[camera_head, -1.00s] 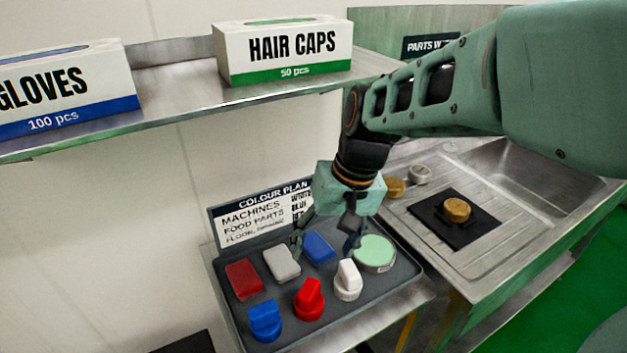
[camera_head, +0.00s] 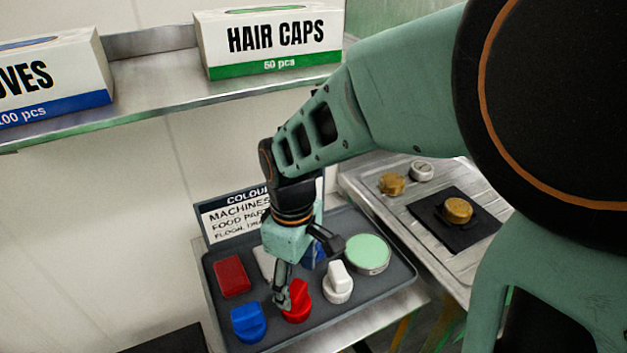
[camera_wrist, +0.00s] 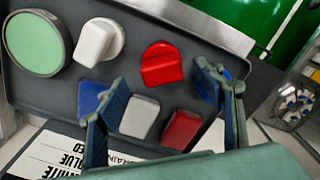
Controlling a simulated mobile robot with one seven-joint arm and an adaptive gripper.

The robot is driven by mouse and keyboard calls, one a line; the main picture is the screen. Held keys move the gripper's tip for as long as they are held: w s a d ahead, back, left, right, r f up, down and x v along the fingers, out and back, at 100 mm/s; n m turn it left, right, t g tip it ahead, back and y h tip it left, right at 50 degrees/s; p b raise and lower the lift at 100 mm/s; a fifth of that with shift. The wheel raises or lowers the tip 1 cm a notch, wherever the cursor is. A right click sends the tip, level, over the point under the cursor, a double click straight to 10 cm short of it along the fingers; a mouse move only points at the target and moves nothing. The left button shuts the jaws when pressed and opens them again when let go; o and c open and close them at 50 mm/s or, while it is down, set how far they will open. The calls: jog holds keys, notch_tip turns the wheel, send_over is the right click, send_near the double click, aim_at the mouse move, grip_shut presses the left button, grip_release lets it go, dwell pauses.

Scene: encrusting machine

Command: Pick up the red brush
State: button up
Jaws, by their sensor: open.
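The red brush (camera_head: 297,301), a round base with a raised grip, stands on the grey tray (camera_head: 373,289) at its front middle. In the wrist view the red brush (camera_wrist: 161,63) shows between and beyond the fingertips, nothing gripping it. My gripper (camera_head: 308,275) is open and empty, above the tray. One finger overlaps the red brush's left side in the head view; I cannot tell whether they touch. In the wrist view my gripper (camera_wrist: 160,80) has its fingers spread wide, overlapping blue items on both sides.
A blue brush (camera_head: 248,323) and a white brush (camera_head: 338,284) flank the red one. Behind are a red block (camera_head: 231,277), a white block (camera_wrist: 139,116) and a partly hidden blue block. A green round tin (camera_head: 367,254) sits at right. A shelf (camera_head: 160,104) hangs above.

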aim_at(294, 289)
jog(key=f, duration=0.5)
jog(key=shift+a, duration=0.25)
jog(key=shift+c, duration=0.3)
jog(key=c, duration=1.3)
